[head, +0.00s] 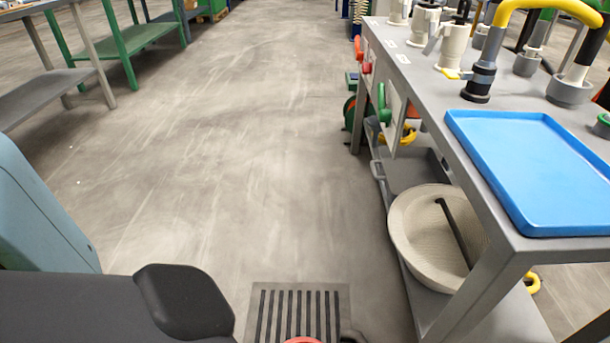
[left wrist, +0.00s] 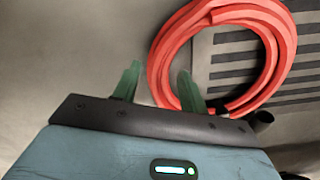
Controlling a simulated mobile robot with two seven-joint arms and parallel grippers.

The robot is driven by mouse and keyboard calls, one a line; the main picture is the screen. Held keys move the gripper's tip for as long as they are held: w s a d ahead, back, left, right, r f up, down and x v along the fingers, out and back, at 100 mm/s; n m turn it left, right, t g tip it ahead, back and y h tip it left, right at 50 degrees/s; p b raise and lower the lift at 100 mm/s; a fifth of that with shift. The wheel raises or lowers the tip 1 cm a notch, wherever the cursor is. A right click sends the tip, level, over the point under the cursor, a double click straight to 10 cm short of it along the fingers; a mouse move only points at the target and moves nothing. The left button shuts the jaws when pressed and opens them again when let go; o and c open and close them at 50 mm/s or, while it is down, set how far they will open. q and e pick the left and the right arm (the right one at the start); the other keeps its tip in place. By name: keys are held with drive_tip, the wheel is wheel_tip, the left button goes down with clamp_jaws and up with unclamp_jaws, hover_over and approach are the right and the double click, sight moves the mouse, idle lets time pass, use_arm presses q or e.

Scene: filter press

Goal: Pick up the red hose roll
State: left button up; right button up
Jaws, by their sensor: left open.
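The red hose roll (left wrist: 167,50) is a flat coil on the floor, partly over the drain grate, in the left wrist view. Only a sliver of the hose roll (head: 302,340) shows at the bottom edge of the head view. My left gripper (left wrist: 160,72) is open and empty. In the picture its two green fingers stand on either side of the coil's left band, one outside the ring, one over its inner edge. I cannot tell how far above the floor they are. My right gripper is in neither view.
A floor grate (head: 297,310) lies beside the coil. A grey bench (head: 450,135) on the right carries a blue tray (head: 535,170) and fittings. A round beige basin (head: 410,225) sits on its lower shelf. A green-legged table (head: 140,38) stands far left. The middle floor is clear.

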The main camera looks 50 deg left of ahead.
use_arm(q)
wheel_tip(320, 180, down, 3)
drive_tip(key=shift+f+b, duration=0.2)
drive_tip(key=shift+b, duration=0.8)
clamp_jaws()
drive_tip(key=shift+r, duration=0.1)
